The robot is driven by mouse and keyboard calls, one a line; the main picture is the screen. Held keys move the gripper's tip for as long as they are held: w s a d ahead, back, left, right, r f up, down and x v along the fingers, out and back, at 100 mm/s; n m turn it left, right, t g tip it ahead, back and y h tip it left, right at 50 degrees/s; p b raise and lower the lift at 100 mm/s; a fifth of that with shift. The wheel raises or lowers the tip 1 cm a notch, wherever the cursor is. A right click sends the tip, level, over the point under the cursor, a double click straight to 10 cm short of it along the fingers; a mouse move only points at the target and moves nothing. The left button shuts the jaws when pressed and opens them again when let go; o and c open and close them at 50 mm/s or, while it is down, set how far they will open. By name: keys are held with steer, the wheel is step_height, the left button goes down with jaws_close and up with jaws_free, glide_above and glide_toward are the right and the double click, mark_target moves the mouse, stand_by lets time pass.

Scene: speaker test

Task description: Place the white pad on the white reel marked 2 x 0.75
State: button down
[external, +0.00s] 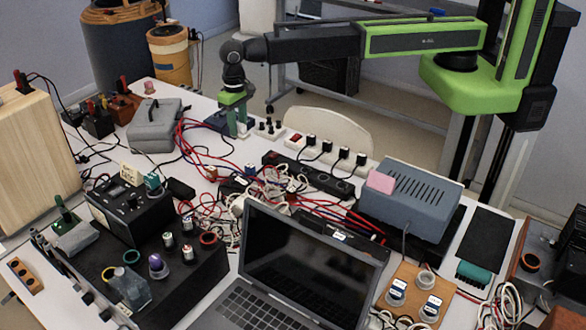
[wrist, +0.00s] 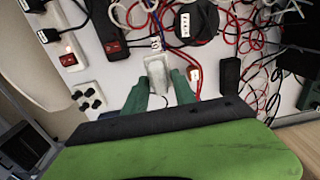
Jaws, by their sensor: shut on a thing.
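My gripper (external: 237,122) hangs from the arm with its green fingers pointing down, over the back of the cluttered table, left of the white power strip. In the wrist view, my gripper (wrist: 160,82) has a small whitish block, seemingly the white pad (wrist: 157,68), between its two green fingers and is shut on it. In the external view the fingers mostly hide this piece. Round pieces with pale labels (external: 397,291) (external: 431,307) stand on a wooden board at the front right. No marking 2 x 0.75 can be read, so I cannot tell which thing is the white reel.
A white power strip with plugs (external: 318,151) lies right of my gripper. Red, white and black cables (external: 265,190) tangle across the middle. A laptop (external: 310,255) stands open in front, and a grey box with a pink pad (external: 381,181) on it stands at the right.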

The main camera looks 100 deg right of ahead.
steer(key=w+a+f+b, duration=0.1)
steer(key=a+f+b, duration=0.1)
steer(key=a, duration=0.1)
steer(key=w+a+f+b, duration=0.1)
steer(key=a+f+b, duration=0.1)
steer(key=a, duration=0.2)
steer(key=w+a+f+b, duration=0.1)
steer(key=a+f+b, duration=0.1)
steer(key=a+f, duration=0.1)
steer(key=shift+w+a, duration=0.25)
steer(key=shift+w, duration=0.15)
steer(key=shift+f+b, duration=2.15)
steer(key=shift+b, duration=0.1)
steer(key=c, duration=1)
jaws_free()
steer(key=shift+r, duration=0.1)
steer(key=shift+r, duration=0.1)
step_height(320, 180, up, 12)
steer(key=p, duration=1.3)
steer(key=s+d+n, duration=0.3)
steer(key=s+d, duration=0.3)
steer(key=s, duration=0.3)
steer(key=s+d+n, duration=0.3)
steer(key=s+d, duration=0.3)
steer(key=s, duration=0.4)
steer(key=s+d+n, duration=0.3)
steer(key=s+d, duration=0.2)
steer(key=s, duration=0.4)
steer(key=shift+s+d, duration=0.15)
steer(key=shift+d, duration=0.25)
